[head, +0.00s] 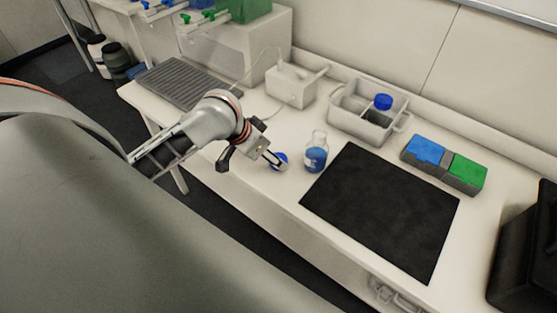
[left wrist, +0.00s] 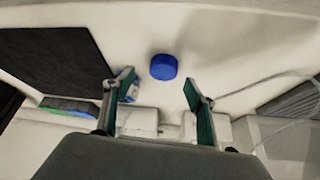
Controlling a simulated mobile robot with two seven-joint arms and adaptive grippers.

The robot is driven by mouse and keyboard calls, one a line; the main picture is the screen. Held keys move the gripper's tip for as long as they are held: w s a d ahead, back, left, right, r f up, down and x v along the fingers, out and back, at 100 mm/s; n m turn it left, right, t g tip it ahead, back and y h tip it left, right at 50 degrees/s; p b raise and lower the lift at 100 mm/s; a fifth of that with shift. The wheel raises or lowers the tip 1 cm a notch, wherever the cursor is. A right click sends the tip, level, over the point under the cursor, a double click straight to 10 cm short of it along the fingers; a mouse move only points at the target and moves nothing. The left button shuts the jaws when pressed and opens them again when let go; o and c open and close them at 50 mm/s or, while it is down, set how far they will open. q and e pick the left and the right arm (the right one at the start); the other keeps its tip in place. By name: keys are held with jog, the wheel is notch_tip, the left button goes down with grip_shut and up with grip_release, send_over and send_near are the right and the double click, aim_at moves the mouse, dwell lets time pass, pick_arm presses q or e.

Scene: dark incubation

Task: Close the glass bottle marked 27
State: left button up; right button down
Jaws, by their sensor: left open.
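A clear glass bottle (head: 316,155) with blue liquid stands upright on the white bench, left of the black mat. Its neck looks uncapped, and no number is readable. A blue cap (head: 280,162) lies on the bench just left of the bottle. My left gripper (head: 250,160) is above the bench, with one finger partly in front of the cap. In the left wrist view the cap (left wrist: 163,67) shows in line with the gap between the spread fingers of my left gripper (left wrist: 159,84), beyond the tips. Part of the bottle (left wrist: 132,91) shows behind one finger. My right gripper is out of view.
A black mat (head: 380,208) lies right of the bottle. Behind are a grey divided bin (head: 345,120) with a blue-topped item (head: 383,102), a white device (head: 290,87) and a ribbed grey tray (head: 188,82). Blue and green boxes (head: 445,165) sit at the right.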

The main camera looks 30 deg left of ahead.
pick_arm(q)
jog(key=shift+w+a+x, duration=0.15)
jog(key=shift+x, duration=1.1)
jog(key=shift+w+a+x, duration=0.1)
jog(key=shift+a+x, duration=0.1)
jog(key=shift+x, duration=1.1)
jog(key=shift+r, duration=0.1)
jog(key=c, duration=0.9)
